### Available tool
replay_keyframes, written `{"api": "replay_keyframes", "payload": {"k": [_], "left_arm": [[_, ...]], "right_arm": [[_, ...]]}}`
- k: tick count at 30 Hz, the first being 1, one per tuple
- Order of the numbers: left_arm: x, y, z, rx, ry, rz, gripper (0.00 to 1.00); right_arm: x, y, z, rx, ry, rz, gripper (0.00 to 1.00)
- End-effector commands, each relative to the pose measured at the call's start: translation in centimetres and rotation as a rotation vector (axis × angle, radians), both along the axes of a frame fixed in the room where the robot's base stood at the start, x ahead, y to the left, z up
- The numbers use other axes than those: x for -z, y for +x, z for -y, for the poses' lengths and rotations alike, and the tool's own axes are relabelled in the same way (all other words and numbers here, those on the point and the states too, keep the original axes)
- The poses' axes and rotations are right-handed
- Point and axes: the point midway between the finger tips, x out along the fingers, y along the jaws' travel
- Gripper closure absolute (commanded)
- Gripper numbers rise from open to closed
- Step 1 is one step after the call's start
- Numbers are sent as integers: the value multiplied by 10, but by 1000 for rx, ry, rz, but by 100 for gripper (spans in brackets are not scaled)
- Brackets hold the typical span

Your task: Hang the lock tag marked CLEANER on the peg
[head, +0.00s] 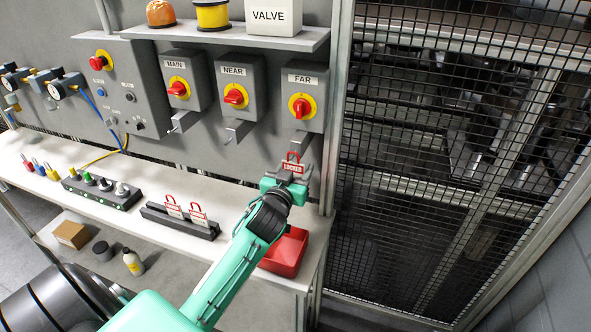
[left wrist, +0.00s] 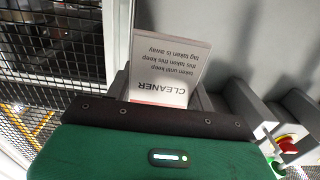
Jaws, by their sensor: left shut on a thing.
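My left gripper (head: 287,176) is shut on a lock tag (head: 292,163) with a red top loop, just below the FAR switch box. In the left wrist view the held tag (left wrist: 168,72) is a pale plate that reads CLEANER, upside down there. Its lower edge is hidden by the gripper. A grey bracket-like peg (head: 303,139) sticks out under the FAR box (head: 306,92), above the tag and apart from it. Similar pegs are under the NEAR box (head: 233,80) and the MAIN box (head: 184,75). My right gripper is not in view.
Two more red-looped tags (head: 186,210) stand in a dark rack (head: 180,222) on the white bench. A red bin (head: 284,252) is at the bench's right end, beside my left forearm. A mesh fence (head: 450,150) stands to the right. A shelf (head: 220,35) is above the boxes.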

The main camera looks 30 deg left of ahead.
Motion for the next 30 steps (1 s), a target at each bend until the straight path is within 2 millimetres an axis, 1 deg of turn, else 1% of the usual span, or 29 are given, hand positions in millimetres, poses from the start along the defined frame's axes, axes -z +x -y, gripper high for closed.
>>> {"api": "replay_keyframes", "payload": {"k": [1, 2, 3, 5, 14, 17, 20, 23, 30], "left_arm": [[0, 0, 0, 0, 0, 0, 68], [0, 0, 0, 0, 0, 0, 40], [0, 0, 0, 0, 0, 0, 33], [0, 0, 0, 0, 0, 0, 21], [0, -1, 0, 0, 0, 0, 21], [2, -6, 2, 0, -1, 0, 21], [3, -18, 4, 0, -2, -1, 21], [4, -36, 9, 1, -1, -1, 21], [4, -87, 21, 0, -1, -2, 21]], "right_arm": [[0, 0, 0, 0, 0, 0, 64], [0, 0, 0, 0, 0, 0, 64], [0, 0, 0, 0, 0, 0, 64], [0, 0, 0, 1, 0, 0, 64], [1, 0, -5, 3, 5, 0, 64], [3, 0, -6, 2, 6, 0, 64], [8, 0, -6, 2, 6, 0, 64], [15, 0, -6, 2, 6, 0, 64], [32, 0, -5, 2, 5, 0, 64]]}}
